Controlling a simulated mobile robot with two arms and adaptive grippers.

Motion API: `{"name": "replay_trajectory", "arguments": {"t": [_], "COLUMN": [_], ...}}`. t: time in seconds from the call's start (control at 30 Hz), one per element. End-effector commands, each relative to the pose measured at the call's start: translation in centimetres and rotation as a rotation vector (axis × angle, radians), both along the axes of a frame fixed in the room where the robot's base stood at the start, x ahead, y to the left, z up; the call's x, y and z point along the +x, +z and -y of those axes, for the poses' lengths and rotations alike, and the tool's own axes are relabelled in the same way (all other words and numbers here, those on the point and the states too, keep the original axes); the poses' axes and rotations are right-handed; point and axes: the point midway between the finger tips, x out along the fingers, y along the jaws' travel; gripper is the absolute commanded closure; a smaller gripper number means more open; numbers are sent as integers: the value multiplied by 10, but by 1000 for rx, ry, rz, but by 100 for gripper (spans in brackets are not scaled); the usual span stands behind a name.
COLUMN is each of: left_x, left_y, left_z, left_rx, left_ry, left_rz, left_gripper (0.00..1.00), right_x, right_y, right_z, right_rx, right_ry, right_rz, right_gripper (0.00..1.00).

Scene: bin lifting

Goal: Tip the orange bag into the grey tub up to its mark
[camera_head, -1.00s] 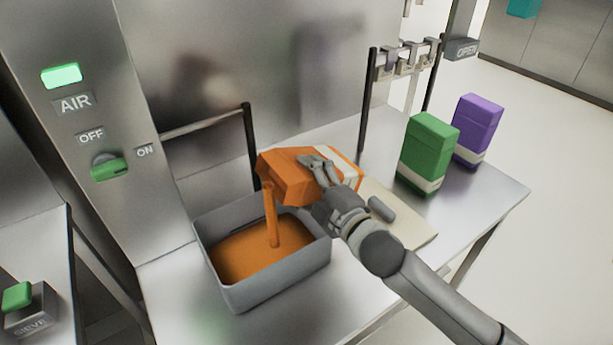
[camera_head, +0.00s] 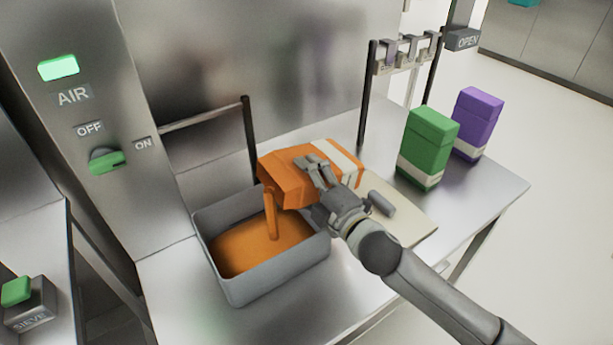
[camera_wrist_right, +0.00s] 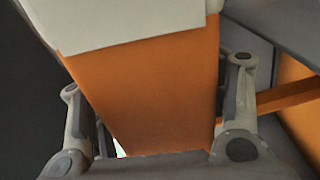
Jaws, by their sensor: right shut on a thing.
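The orange bag (camera_head: 287,182) has a white band and lies tilted above the back right of the grey tub (camera_head: 240,290). An orange stream (camera_head: 271,215) falls from its lower left end into the tub. Orange contents (camera_head: 245,250) cover the tub's floor, below the rim. I cannot make out a mark on the tub. My right gripper (camera_head: 325,172) is shut on the bag. In the right wrist view, the bag (camera_wrist_right: 155,105) sits between both fingers. My left gripper is not in view.
A green pack (camera_head: 428,145) and a purple pack (camera_head: 476,122) stand at the right of the steel table (camera_head: 180,290). A pale board (camera_head: 410,222) lies under my right wrist. A panel with an AIR lamp (camera_head: 58,68) and a green knob (camera_head: 106,161) is at the left.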

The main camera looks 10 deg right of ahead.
Motion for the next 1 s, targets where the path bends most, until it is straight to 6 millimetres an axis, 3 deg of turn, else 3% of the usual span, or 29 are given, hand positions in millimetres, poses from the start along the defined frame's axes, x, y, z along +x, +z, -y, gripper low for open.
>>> {"name": "replay_trajectory", "arguments": {"t": [1.0], "left_x": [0], "left_y": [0], "left_z": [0], "left_rx": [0], "left_ry": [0], "left_rz": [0], "left_gripper": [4], "right_x": [-1], "right_y": [-9], "right_z": [-2], "right_rx": [-136], "right_ry": [1], "right_rz": [62], "right_gripper": [67]}}
